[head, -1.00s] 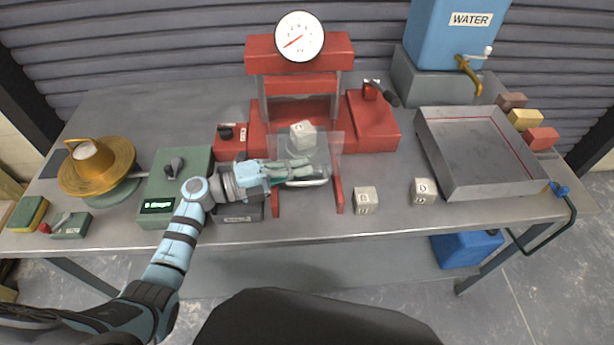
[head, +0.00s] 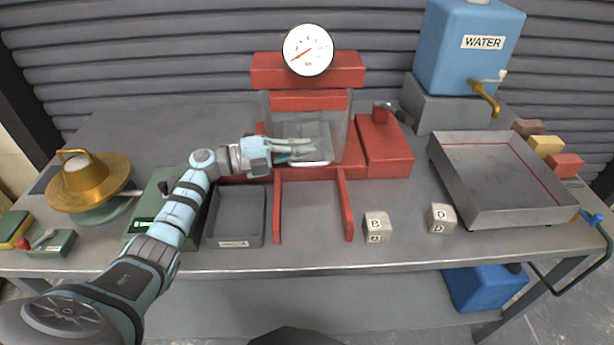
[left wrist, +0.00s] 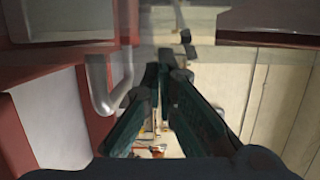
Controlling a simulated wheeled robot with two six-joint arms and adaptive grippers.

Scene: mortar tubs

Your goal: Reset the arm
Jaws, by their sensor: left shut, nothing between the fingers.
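My left gripper (head: 305,148) is shut and empty. It is in front of the red press (head: 308,72), at the lower part of its clear guard (head: 335,115). A grey bar handle shows just below the fingers, and in the left wrist view a grey curved handle (left wrist: 108,88) is left of the closed fingers (left wrist: 160,80). I cannot tell whether the fingers touch it. My left arm reaches in from the lower left over the green control box (head: 146,215). The inside of the press is mostly hidden. My right gripper is not in view.
Cubes marked B (head: 377,227) and D (head: 440,218) stand on the bench right of the press. A dark tray (head: 235,242) lies to its left, and a large metal tray (head: 500,215) on the right. A brass-coloured device (head: 92,185) is at far left, a water tank (head: 468,60) behind.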

